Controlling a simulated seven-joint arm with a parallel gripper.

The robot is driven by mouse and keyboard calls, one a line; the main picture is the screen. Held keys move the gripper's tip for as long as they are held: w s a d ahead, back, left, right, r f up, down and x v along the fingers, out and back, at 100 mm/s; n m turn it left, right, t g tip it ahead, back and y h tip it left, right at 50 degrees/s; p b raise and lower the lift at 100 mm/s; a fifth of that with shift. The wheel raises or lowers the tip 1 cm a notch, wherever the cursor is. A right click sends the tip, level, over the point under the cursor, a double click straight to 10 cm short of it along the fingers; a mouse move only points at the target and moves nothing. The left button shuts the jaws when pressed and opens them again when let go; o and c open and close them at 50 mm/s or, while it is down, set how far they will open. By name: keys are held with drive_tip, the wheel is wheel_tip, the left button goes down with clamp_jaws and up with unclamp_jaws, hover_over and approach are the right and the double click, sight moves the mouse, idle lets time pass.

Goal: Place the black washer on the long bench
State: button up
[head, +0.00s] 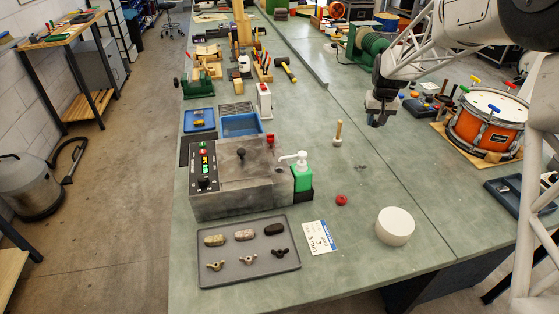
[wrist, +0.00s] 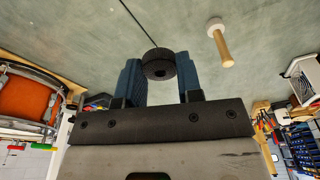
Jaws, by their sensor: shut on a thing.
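In the wrist view a black washer (wrist: 158,64), a thick dark disc with a hole, sits between the two blue-grey fingers of my gripper (wrist: 160,72). My gripper is shut on it. In the head view my gripper (head: 377,121) points down above the long green bench (head: 385,165), right of the upright wooden peg; the washer is too small and dark to make out there. The bench top also shows in the wrist view (wrist: 80,35), with clear space around the washer.
A wooden peg with a pale round base (head: 338,133) stands near my gripper. An orange drum (head: 488,125) is at the right. A red ring (head: 342,200), a white cylinder (head: 395,226) and a grey tray (head: 285,268) are nearer the front.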

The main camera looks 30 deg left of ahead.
drive_tip(key=s+a+f+n, duration=0.2)
drive_tip(key=s+a, duration=0.4)
drive_tip(key=a, duration=0.5)
drive_tip(key=s+a+f+n, duration=0.1)
drive_tip(key=s+a+f, duration=0.2)
drive_tip(key=s+a, duration=0.3)
drive_tip(key=a, duration=0.5)
drive_tip(key=shift+s+a+n, duration=0.25)
drive_tip(key=shift+a+n, duration=0.15)
drive_tip(key=shift+f, duration=3.05)
drive_tip(key=shift+f, duration=1.9)
drive_tip(key=shift+f, duration=0.15)
drive_tip(key=o, duration=0.9)
drive_tip(key=shift+o, duration=0.2)
